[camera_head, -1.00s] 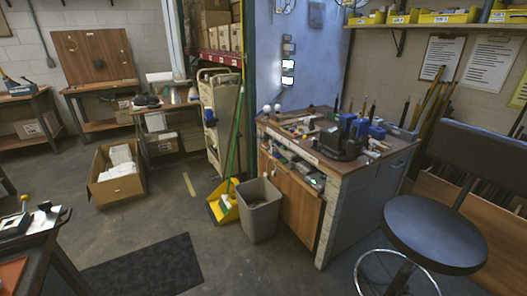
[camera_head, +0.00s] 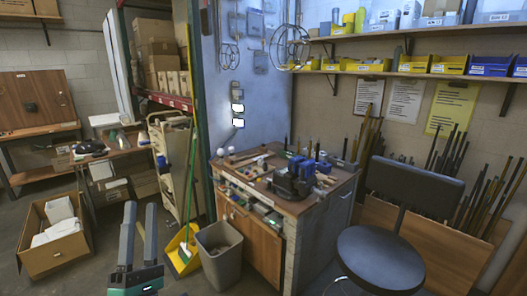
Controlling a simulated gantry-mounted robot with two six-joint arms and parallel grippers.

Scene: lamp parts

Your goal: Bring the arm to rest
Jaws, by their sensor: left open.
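My left gripper (camera_head: 140,212) shows at the lower left of the head view. Its two grey fingers point upward and stand apart, with nothing between them. The gripper body (camera_head: 137,280) is dark with a green part and is cut off by the bottom edge of the picture. It appears in front of the floor, left of the grey bin. My right gripper is not in view. I cannot make out lamp parts for certain.
A grey bin (camera_head: 219,268) and a yellow dustpan (camera_head: 178,252) stand beside a cluttered workbench (camera_head: 250,240). A black stool (camera_head: 380,258) is at right. An open cardboard box (camera_head: 50,262) sits at left. Yellow bins (camera_head: 449,64) line a wall shelf.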

